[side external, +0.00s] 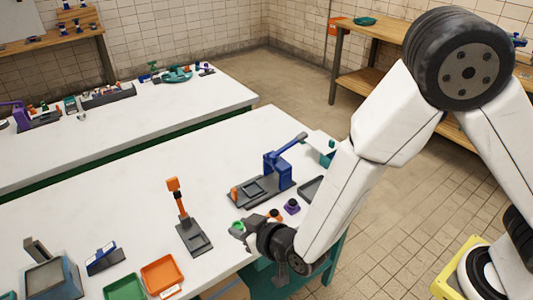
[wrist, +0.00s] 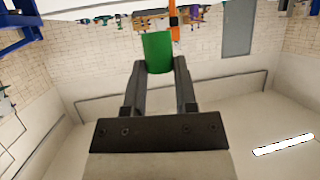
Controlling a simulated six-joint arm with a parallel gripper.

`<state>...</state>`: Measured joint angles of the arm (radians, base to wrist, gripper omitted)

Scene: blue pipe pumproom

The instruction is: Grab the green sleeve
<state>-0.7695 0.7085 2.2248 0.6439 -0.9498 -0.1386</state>
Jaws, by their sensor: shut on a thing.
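The green sleeve (wrist: 158,52) is a short green cylinder between my gripper's (wrist: 159,75) two dark fingers in the wrist view. The fingers are shut on it, one on each side, near their tips. In the side external view, my gripper (side external: 240,231) is over the near right part of the white table. The green sleeve (side external: 238,226) shows there as a small green ring at the fingertips. Whether it touches the table cannot be told.
A blue press-like fixture (side external: 280,168) stands behind my gripper, with a purple part (side external: 292,206) to the right. An orange-handled tool (side external: 181,205) stands to the left. An orange tray (side external: 162,274) and a green tray (side external: 125,288) lie at the front left. The table's middle left is clear.

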